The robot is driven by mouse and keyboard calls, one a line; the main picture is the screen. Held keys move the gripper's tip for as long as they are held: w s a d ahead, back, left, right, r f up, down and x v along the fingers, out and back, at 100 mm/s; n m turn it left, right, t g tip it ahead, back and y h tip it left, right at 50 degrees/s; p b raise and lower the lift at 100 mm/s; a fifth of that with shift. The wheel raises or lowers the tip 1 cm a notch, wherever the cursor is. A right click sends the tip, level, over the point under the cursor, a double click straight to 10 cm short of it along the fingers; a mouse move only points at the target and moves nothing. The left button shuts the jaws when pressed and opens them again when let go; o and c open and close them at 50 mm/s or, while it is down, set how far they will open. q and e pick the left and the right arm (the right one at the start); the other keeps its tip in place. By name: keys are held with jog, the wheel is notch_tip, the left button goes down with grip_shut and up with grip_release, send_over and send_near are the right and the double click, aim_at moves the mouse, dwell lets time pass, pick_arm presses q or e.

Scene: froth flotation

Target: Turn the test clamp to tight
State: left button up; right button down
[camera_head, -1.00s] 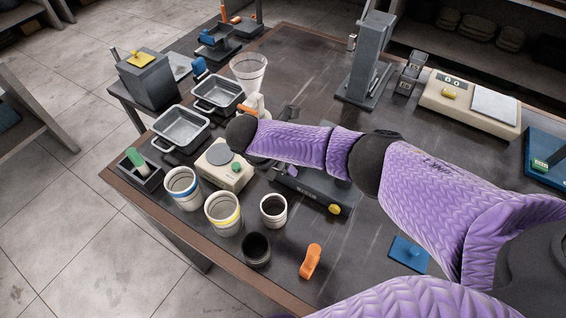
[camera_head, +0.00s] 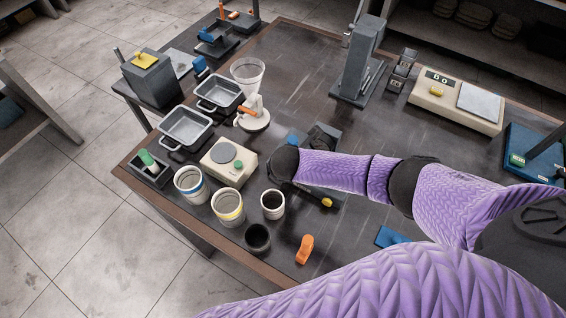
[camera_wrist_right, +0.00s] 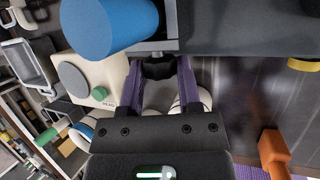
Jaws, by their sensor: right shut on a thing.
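The test clamp appears to be part of the dark device (camera_head: 326,140) at the table's middle, with a yellow knob (camera_head: 327,203) at its near end; the purple right arm covers much of it. In the right wrist view, my right gripper (camera_wrist_right: 160,75) has its two purple fingers around a small dark knob (camera_wrist_right: 158,68) below a grey metal bracket. A large blue cylinder (camera_wrist_right: 110,25) is just left of the bracket. In the head view the right gripper is hidden behind its own wrist. My left gripper is not in view.
A cream box with a round plate (camera_head: 228,161), a white stand with an orange part (camera_head: 252,115) and several cups, including a yellow-banded one (camera_head: 228,207), stand left of the arm. An orange piece (camera_head: 305,249) lies near the front edge.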

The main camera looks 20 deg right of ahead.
dwell(0.4)
jog(key=shift+c, duration=1.4)
grip_release()
jog(key=shift+r, duration=0.1)
jog(key=p+v, duration=0.4)
jog(key=v, duration=0.5)
jog(key=shift+s+r, duration=0.3)
